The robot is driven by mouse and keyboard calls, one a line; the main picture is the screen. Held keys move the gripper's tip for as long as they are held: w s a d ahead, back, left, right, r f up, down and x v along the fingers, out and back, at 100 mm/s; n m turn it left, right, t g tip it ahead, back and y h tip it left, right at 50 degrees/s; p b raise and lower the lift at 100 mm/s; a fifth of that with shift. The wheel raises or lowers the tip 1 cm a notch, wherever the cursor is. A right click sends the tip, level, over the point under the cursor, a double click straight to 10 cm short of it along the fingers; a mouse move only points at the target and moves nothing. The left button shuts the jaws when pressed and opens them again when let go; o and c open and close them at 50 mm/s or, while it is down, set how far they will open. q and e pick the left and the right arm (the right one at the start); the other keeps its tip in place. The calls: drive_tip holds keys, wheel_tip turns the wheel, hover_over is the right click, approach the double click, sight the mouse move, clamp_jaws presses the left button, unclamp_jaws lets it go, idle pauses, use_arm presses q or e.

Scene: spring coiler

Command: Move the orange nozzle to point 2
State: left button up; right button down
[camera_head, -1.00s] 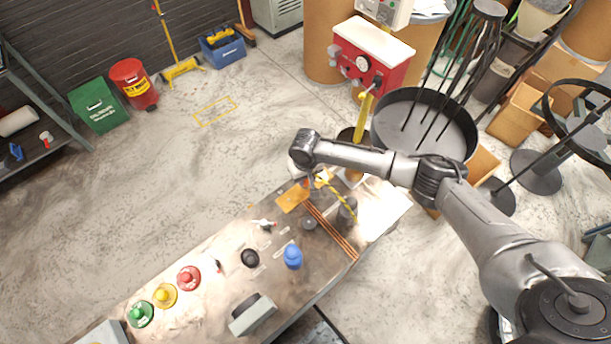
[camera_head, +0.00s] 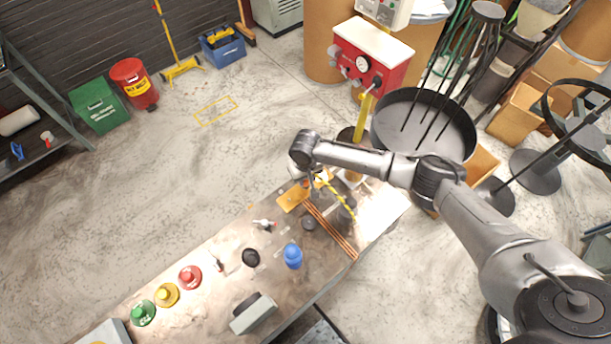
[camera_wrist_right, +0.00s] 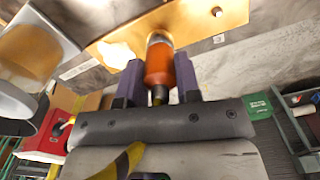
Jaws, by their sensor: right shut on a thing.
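The orange nozzle (camera_wrist_right: 160,70) is between the two purple fingers of my right gripper (camera_wrist_right: 158,78) in the right wrist view. The fingers are shut on its sides. Its grey end lies over an orange-yellow plate (camera_wrist_right: 190,24), and I cannot tell whether they touch. In the head view, my right gripper (camera_head: 310,182) is at the back of the bench, by the same plate (camera_head: 292,199), and the nozzle is mostly hidden by my wrist. My left gripper is not in view.
The bench (camera_head: 225,256) holds a blue object (camera_head: 292,256), a black round part (camera_head: 250,257), copper-coloured rods (camera_head: 332,230) and red, yellow and green knobs (camera_head: 190,276). A grey block (camera_head: 252,313) stands at the front edge. A red machine (camera_head: 370,60) stands behind.

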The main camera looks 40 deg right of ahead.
idle(0.4)
drive_tip(key=shift+f, duration=0.3)
idle(0.4)
drive_tip(key=shift+f, duration=0.25)
drive_tip(key=c, duration=0.7)
unclamp_jaws()
drive_tip(key=shift+c, duration=0.2)
